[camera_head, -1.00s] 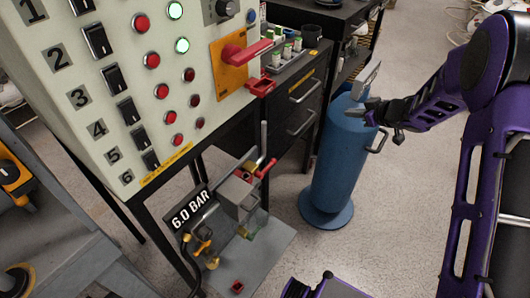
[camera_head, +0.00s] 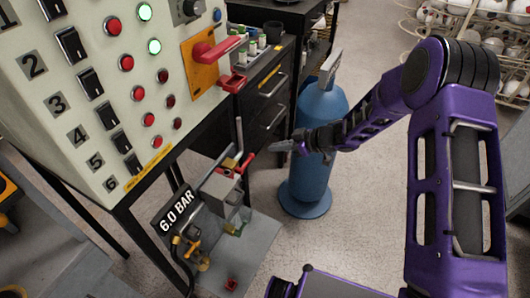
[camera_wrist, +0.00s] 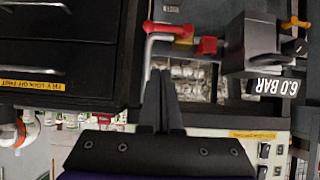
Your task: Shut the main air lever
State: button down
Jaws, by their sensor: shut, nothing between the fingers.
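The air unit (camera_head: 228,195) is a grey block with pipes on a grey plate, beside the "6.0 BAR" sign (camera_head: 173,211). A small red lever (camera_head: 248,161) sticks out from its upper right, next to an upright grey pipe (camera_head: 239,135). In the wrist view, the red lever (camera_wrist: 207,46) and the bent grey pipe (camera_wrist: 149,50) appear just beyond my fingertips. My gripper (camera_head: 275,147) is shut and empty, to the right of the red lever and apart from it in the head view. Its closed fingers (camera_wrist: 161,78) point at the unit in the wrist view.
A blue tank (camera_head: 310,180) stands behind my gripper. A white control panel (camera_head: 105,90) with a large red handle (camera_head: 215,52) is at upper left. A black drawer cabinet (camera_head: 262,105) stands behind the unit. Floor in front of the tank is clear.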

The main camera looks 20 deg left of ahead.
jog(key=b, duration=0.1)
send_over(246, 164)
jog(key=w+d, duration=0.2)
jog(key=d, duration=0.2)
notch_tip(246, 164, down, 5)
jog(key=shift+s+a+f+b, duration=0.1)
jog(key=shift+a+f, duration=0.15)
jog(key=shift+f, duration=0.4)
jog(key=shift+w+a+f+b, duration=0.1)
jog(key=shift+a+f, duration=0.2)
jog(key=shift+f, duration=0.4)
jog(key=shift+s+a+f+b, duration=0.1)
jog(key=shift+a+f, duration=0.15)
jog(key=shift+f, duration=0.4)
jog(key=shift+s, duration=0.1)
